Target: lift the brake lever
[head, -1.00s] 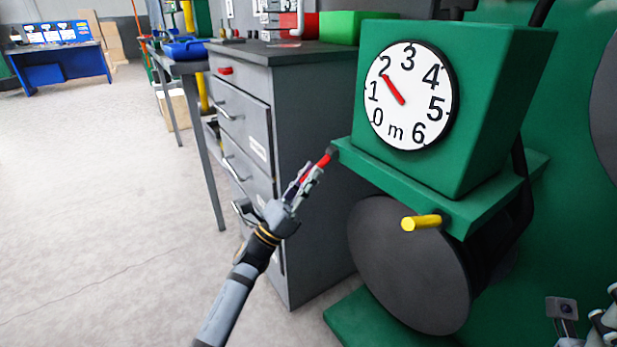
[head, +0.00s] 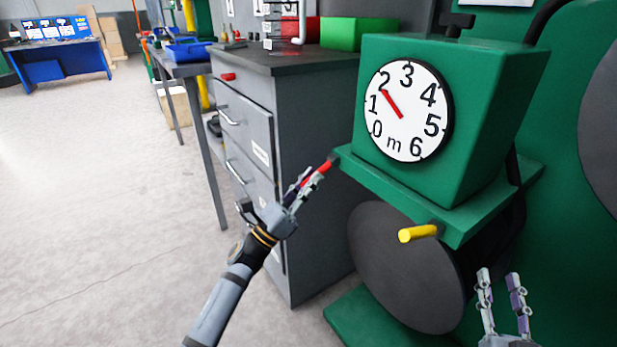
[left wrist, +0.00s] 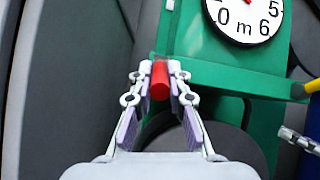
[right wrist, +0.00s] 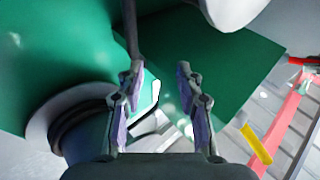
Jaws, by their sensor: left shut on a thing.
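The red brake lever (head: 325,166) sticks out from the left edge of the green machine's ledge, below the dial. My left gripper (head: 305,180) is at it; in the left wrist view the fingers (left wrist: 160,82) are shut on the red lever (left wrist: 159,82), one finger on each side. My right gripper (head: 500,278) is at the lower right in the head view, in front of the machine's green base, fingers apart and empty. The right wrist view shows its open fingers (right wrist: 158,85) with nothing between them.
The dial (head: 407,110) on the green box has its red needle near 2. A yellow handle (head: 418,233) juts from the dark round drum (head: 400,270) below the ledge. A grey drawer cabinet (head: 315,130) stands close behind my left gripper. Open floor lies at the left.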

